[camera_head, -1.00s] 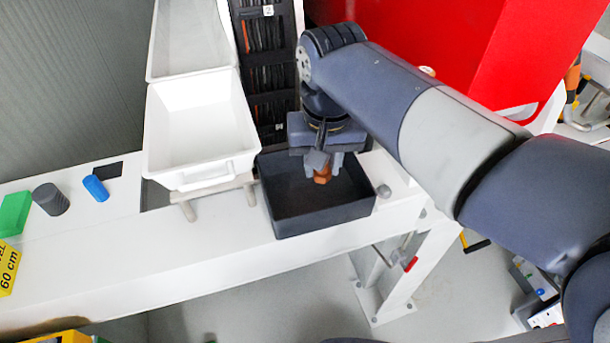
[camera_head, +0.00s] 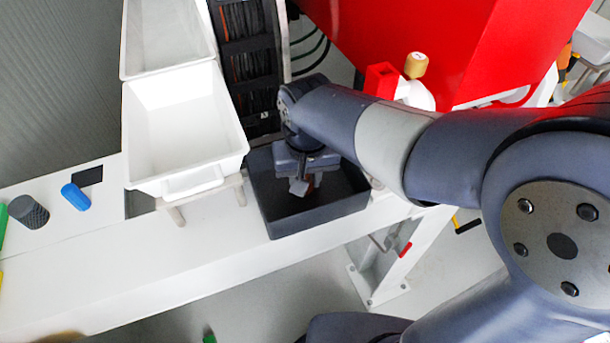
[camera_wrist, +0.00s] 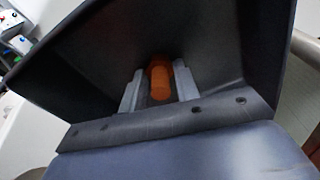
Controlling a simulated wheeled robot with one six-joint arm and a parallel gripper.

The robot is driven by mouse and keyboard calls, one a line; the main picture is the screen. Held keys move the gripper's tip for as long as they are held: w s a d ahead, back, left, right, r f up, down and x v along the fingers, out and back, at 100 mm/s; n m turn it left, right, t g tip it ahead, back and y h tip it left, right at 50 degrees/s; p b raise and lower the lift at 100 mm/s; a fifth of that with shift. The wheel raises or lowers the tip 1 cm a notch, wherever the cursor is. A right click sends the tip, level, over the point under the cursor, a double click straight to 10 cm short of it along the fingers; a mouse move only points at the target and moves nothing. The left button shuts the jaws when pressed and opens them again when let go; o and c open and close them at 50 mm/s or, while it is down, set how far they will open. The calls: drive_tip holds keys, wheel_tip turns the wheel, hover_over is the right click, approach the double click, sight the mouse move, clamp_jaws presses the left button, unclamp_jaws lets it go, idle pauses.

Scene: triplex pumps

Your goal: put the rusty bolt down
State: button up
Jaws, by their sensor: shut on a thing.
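The rusty bolt (camera_wrist: 160,80) is orange-brown and sits between the two fingers of my gripper (camera_wrist: 158,92) in the wrist view. In the head view my gripper (camera_head: 303,186) points down inside the dark open tray (camera_head: 318,219), below its rim. The gripper is shut on the bolt. Whether the bolt touches the tray floor cannot be told. The tray's dark walls surround the gripper in the wrist view.
White bins (camera_head: 183,130) stand left of the tray on a small stand. A blue cylinder (camera_head: 75,197) and a dark grey knurled cylinder (camera_head: 29,212) lie at the left of the white bench (camera_head: 150,270). A red housing (camera_head: 430,40) rises behind my arm.

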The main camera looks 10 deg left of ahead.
drive_tip(key=shift+f, duration=0.2)
drive_tip(key=o, duration=1)
drive_tip(key=shift+r, duration=0.1)
wheel_tip(320, 180, up, 12)
drive_tip(key=s, duration=0.1)
drive_tip(key=shift+s+d, duration=0.2)
drive_tip(key=shift+d, duration=0.05)
